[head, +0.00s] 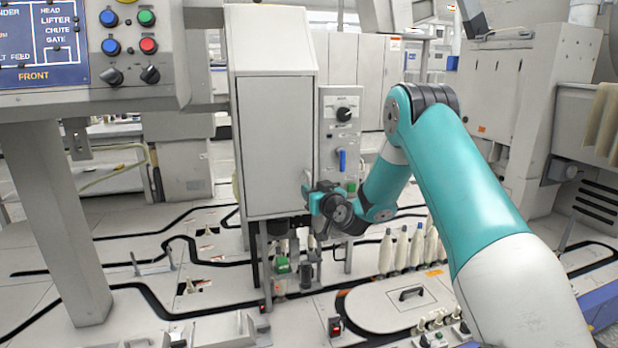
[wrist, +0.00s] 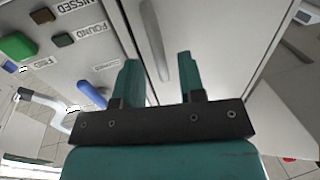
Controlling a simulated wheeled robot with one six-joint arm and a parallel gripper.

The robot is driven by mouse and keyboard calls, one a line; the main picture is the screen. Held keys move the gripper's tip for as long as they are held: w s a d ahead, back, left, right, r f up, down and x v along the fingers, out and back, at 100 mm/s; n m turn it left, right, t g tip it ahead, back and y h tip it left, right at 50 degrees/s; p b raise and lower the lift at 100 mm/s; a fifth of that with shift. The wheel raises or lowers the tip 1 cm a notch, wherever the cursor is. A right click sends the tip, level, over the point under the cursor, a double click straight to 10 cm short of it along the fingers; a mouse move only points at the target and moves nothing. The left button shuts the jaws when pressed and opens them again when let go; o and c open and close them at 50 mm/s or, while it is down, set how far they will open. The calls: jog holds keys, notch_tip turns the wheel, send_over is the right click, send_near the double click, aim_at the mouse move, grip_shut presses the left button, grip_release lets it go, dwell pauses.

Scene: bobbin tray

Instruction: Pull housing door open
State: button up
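The housing door (head: 274,147) is a pale grey upright panel on the front of a tall box-shaped housing (head: 272,40) in the head view. It looks shut. In the wrist view a long, slim grey handle (wrist: 154,40) stands on a pale panel. My gripper (head: 307,190) is beside the lower right edge of the door. In the wrist view my gripper (wrist: 158,62) has its two teal fingers apart, with the handle showing in the gap between them. I cannot tell whether the handle lies between the fingers or beyond them. Nothing is seen gripped.
A control box (head: 341,125) with a dark knob and blue lever stands right of the door. Several white bobbins (head: 402,248) stand below my arm. A button panel (head: 95,55) hangs at upper left. The floor plates with black tracks at lower left are mostly clear.

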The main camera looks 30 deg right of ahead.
jog(key=shift+w+d, duration=0.1)
jog(key=shift+w, duration=1.3)
grip_shut()
jog(key=shift+s, duration=0.25)
